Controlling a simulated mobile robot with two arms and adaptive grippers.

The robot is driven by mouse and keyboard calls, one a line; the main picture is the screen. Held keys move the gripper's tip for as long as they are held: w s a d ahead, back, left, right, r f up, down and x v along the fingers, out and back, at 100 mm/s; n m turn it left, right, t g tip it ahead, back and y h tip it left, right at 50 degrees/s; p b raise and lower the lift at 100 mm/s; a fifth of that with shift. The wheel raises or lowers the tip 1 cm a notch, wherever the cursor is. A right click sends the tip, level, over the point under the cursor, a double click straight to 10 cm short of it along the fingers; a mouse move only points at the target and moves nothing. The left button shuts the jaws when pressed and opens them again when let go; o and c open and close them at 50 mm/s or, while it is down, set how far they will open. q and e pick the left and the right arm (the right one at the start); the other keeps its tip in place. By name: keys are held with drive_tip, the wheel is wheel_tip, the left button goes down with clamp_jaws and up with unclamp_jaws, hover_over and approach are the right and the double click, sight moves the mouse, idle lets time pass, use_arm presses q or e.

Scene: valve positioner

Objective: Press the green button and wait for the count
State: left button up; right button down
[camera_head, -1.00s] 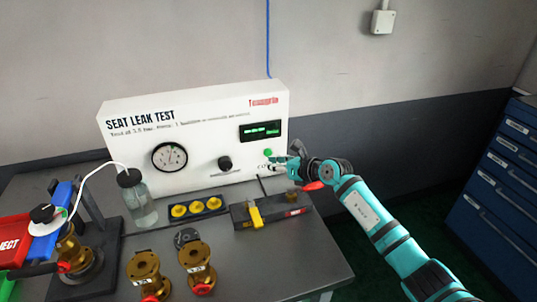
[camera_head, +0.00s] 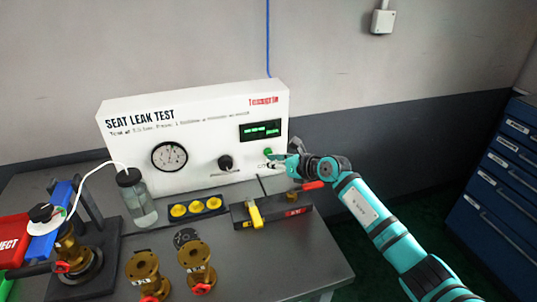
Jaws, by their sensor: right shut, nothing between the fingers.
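The green button (camera_head: 268,152) sits low on the right of the white seat leak test panel (camera_head: 205,185), under a dark display with green text (camera_head: 262,130). My right gripper (camera_head: 274,159) is shut and empty, its tips at the button's lower right edge. I cannot tell whether they touch or press it. The display characters are too small to read. The left gripper is not in view.
A clear bottle (camera_head: 140,205) with a white tube stands at the left. Brass valves (camera_head: 195,262) stand at the front. A dark tray (camera_head: 285,215) with a yellow-handled part lies below the button. Blue drawers (camera_head: 500,190) stand at the right.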

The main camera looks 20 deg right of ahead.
drive_tip(key=shift+w+b, duration=0.35)
drive_tip(key=shift+w, duration=0.1)
idle(0.5)
drive_tip(key=shift+s+r, duration=0.1)
drive_tip(key=shift+s+p, duration=0.55)
drive_tip(key=shift+p, duration=0.3)
drive_tip(key=shift+s, duration=0.25)
drive_tip(key=shift+s+p, duration=0.15)
drive_tip(key=shift+p, duration=0.3)
drive_tip(key=shift+s+d+p, duration=0.1)
drive_tip(key=shift+s+p, duration=1.9)
drive_tip(key=shift+s, duration=0.35)
